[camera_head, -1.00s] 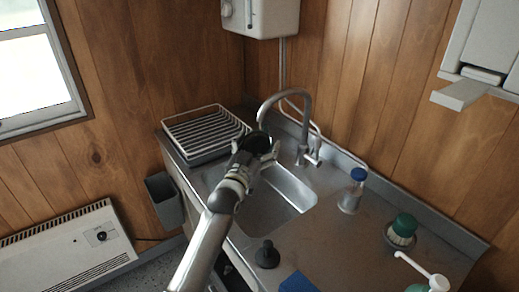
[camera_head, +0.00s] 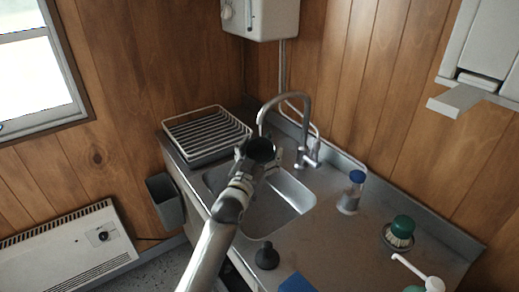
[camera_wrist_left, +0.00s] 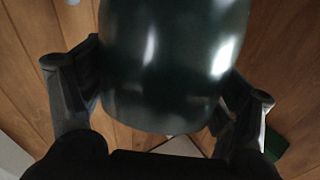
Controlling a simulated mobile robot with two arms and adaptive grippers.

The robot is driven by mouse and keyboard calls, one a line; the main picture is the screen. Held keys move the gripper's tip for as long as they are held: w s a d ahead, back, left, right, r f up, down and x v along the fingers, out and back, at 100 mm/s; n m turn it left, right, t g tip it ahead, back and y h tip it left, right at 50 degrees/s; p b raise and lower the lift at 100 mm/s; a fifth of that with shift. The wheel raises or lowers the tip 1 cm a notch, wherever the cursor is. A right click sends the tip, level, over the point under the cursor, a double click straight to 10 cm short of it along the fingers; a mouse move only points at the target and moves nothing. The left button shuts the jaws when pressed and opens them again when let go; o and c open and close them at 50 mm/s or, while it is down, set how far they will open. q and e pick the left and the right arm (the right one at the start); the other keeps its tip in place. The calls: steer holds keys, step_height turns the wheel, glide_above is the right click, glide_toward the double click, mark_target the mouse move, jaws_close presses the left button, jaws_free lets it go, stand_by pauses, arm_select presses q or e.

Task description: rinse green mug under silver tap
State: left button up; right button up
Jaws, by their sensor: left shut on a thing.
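The dark green mug (camera_head: 262,148) is held above the sink (camera_head: 282,205), just below the spout end of the silver tap (camera_head: 305,128). Its dark opening shows in the head view. No water stream can be made out. My left gripper (camera_head: 259,161) is shut on the mug. In the left wrist view the mug (camera_wrist_left: 175,65) fills the upper middle, between the two fingers of the left gripper (camera_wrist_left: 160,100). My right gripper is in neither view.
A wire dish rack (camera_head: 205,133) stands left of the sink. A blue-capped bottle (camera_head: 349,193), a green-topped brush (camera_head: 401,231), a dark plunger-like stopper (camera_head: 267,256) and a white pump dispenser (camera_head: 418,272) stand on the counter. A water heater (camera_head: 262,18) hangs above.

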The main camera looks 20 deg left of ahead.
arm_select(q)
steer(key=s+p, duration=0.3)
steer(key=s, duration=0.3)
steer(key=shift+s+d+r, duration=0.15)
steer(key=shift+d, duration=0.2)
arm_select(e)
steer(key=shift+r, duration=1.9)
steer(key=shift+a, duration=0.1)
arm_select(q)
steer(key=s+r+p, duration=0.4)
steer(key=s+p, duration=0.1)
steer(key=p, duration=0.1)
steer(key=shift+d, duration=0.3)
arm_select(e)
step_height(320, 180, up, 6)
arm_select(q)
steer(key=shift+w, duration=0.1)
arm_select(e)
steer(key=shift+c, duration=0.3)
